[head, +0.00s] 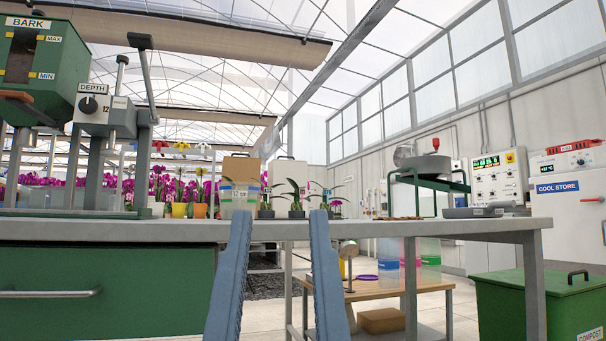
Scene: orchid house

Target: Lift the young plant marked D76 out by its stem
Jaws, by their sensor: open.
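Several small young plants in dark pots stand on the grey bench ahead. One plant (296,198) with long green leaves stands in the middle, another (265,204) to its left and a third (325,204) to its right. Their labels are too small to read, so I cannot tell which is D76. My gripper (280,213) is open and empty, its two blue-grey fingers wide apart. In the picture its tips come up to the bench's front edge below the plants. How far they are from the plants I cannot tell.
The grey bench (455,228) spans the view, with green drawers (105,292) below left. A green bark hopper and a depth press (108,115) stand on its left. Clear labelled tubs (239,196) stand left of the plants. A green compost bin (540,310) is at lower right.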

